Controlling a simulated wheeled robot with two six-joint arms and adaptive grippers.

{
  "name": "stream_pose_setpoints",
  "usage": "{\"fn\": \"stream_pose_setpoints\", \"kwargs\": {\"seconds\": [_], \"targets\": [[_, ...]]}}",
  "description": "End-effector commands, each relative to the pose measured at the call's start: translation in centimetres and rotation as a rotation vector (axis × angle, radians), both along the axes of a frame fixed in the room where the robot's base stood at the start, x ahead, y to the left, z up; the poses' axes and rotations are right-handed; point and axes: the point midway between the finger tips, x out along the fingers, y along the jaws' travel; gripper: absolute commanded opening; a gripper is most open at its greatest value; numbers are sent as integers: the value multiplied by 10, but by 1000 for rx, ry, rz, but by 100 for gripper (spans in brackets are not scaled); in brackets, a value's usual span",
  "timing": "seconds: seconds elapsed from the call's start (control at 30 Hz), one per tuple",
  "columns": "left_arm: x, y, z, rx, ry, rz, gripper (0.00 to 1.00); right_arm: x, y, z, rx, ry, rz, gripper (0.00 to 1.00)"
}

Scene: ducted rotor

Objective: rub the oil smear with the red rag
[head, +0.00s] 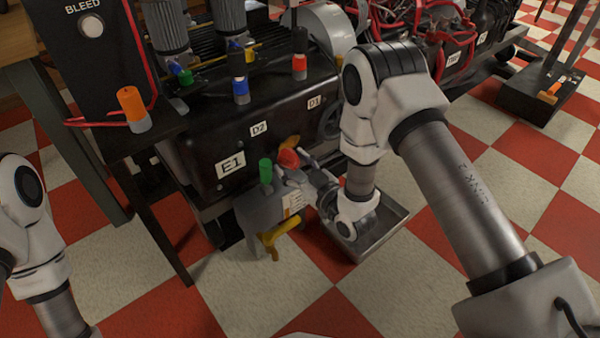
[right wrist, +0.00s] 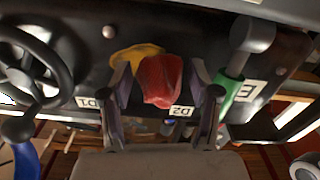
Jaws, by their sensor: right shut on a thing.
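The red rag (head: 288,158) is pinched between the fingers of my right gripper (head: 297,166). The right wrist view shows the rag (right wrist: 160,82) bunched between the two fingertips, in front of the black panel. The oil smear (head: 290,142) is a yellow-orange patch on the front of the black housing, below the D1 label. It also shows in the right wrist view (right wrist: 136,57), right beside the rag and partly covered by it. The rag seems to be at the panel, but I cannot tell whether it touches. My left gripper is out of view; only my left arm shows.
A metal tray (head: 390,222) is on the floor below. A black handwheel (right wrist: 32,72) is near the panel.

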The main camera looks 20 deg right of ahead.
Motion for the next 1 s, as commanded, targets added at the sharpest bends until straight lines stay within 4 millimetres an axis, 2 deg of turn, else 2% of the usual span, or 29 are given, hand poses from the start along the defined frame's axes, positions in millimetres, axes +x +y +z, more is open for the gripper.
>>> {"fn": "stream_pose_setpoints", "kwargs": {"seconds": [1.0], "targets": [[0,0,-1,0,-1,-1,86,10,4,0,-1,0,0,22]]}}
